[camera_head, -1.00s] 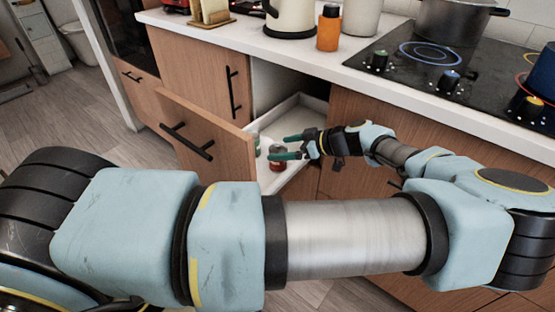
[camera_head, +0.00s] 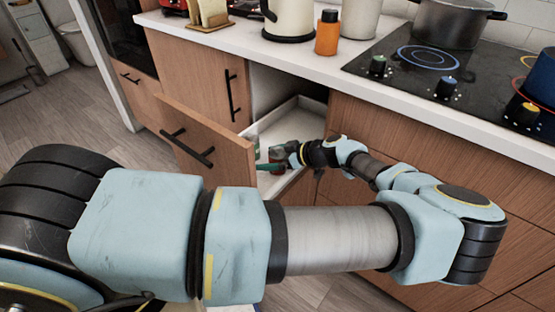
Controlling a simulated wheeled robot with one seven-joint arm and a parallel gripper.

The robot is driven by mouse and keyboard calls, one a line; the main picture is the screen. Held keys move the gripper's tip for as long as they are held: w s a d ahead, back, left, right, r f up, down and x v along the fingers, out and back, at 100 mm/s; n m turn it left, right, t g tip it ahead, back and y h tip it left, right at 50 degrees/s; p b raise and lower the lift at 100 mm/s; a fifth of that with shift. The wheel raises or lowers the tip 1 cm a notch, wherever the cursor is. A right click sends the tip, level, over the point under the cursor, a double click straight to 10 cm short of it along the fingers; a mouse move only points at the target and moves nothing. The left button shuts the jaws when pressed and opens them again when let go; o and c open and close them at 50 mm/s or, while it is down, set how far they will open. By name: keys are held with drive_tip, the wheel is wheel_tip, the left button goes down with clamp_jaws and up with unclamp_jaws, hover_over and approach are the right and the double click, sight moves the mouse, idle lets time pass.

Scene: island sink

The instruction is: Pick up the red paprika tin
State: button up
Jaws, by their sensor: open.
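The red tin (camera_head: 276,154) stands in the open drawer (camera_head: 300,112), near its front left part. It is small in view and partly hidden by my gripper, and its label cannot be read. My gripper (camera_head: 277,158) reaches into the drawer from the right, with its green fingers open. The fingers are at the tin, and one finger passes in front of its lower part. I cannot tell whether they touch it.
A greenish container (camera_head: 255,146) stands just left of the tin, close to the drawer front (camera_head: 195,140). The countertop (camera_head: 300,60) overhangs the drawer. An orange bottle (camera_head: 327,32) and a pot (camera_head: 447,22) stand above.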

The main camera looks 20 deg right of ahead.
drive_tip(key=c, duration=1.5)
drive_tip(key=shift+o, duration=0.2)
drive_tip(key=shift+r, duration=0.1)
